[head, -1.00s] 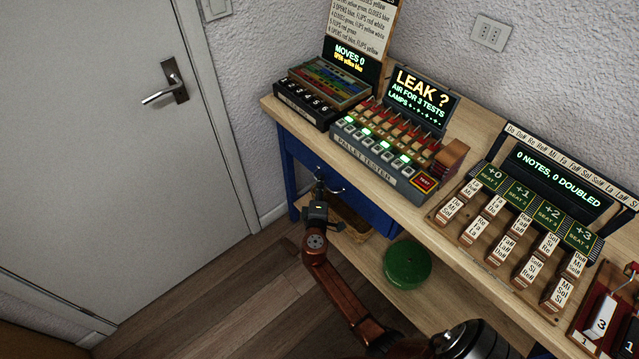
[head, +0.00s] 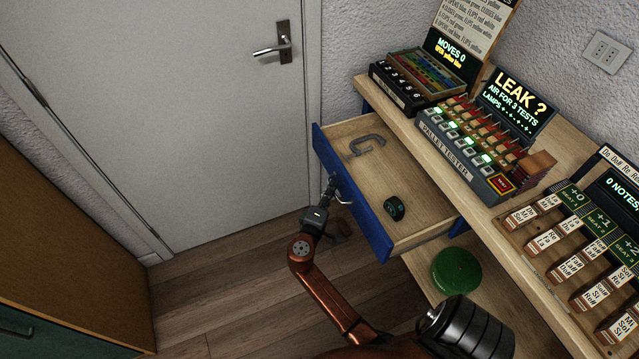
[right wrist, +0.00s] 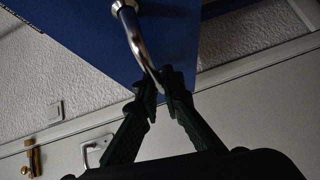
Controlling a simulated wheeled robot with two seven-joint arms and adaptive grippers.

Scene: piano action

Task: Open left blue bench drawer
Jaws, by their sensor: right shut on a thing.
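The left blue bench drawer (head: 352,203) stands pulled well out from under the bench top in the head view. A grey C-shaped clamp (head: 366,144) and a small dark round object (head: 394,208) lie inside it. My right gripper (head: 333,190) is at the drawer's blue front, shut on its curved metal handle (head: 343,190). In the right wrist view, the fingertips (right wrist: 160,82) close around the lower end of the shiny handle (right wrist: 134,38), with the blue front (right wrist: 90,35) behind. My left gripper is not in view.
The bench top (head: 478,195) carries a pallet tester (head: 465,155), a numbered box (head: 410,85) and a note rack (head: 590,240). A green round object (head: 456,270) sits on the lower shelf. A door (head: 170,110) stands behind, a wooden cabinet (head: 60,230) at left. Floor between is clear.

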